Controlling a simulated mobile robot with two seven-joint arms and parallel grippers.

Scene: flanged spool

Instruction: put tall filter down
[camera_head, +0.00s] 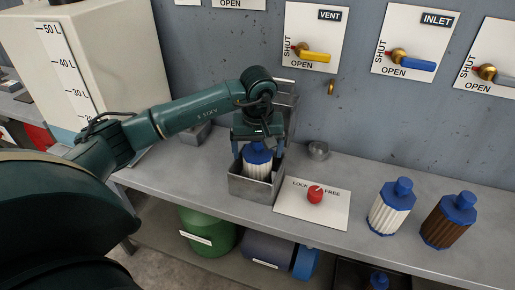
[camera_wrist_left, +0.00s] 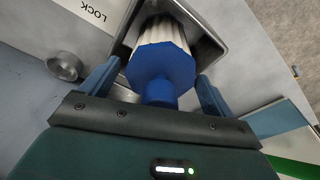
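A white pleated filter with blue end caps (camera_head: 257,165) stands in a grey metal holder (camera_head: 249,187) on the bench. It looks upright, and its lower part is hidden by the holder's walls. My left gripper (camera_head: 258,146) is above it, pointing down, with a finger on either side of the cap. In the left wrist view the blue cap (camera_wrist_left: 160,68) lies between the two blue fingers (camera_wrist_left: 155,88), with gaps showing on both sides, so the gripper is open. My right gripper is not in view.
Right of the holder are a LOCK/FREE plate with a red knob (camera_head: 315,194), a white filter (camera_head: 390,208) and a brown filter (camera_head: 447,222). A small metal cup (camera_head: 318,150) stands behind. Valve panels (camera_head: 316,37) line the wall. A tank (camera_head: 85,70) stands at left.

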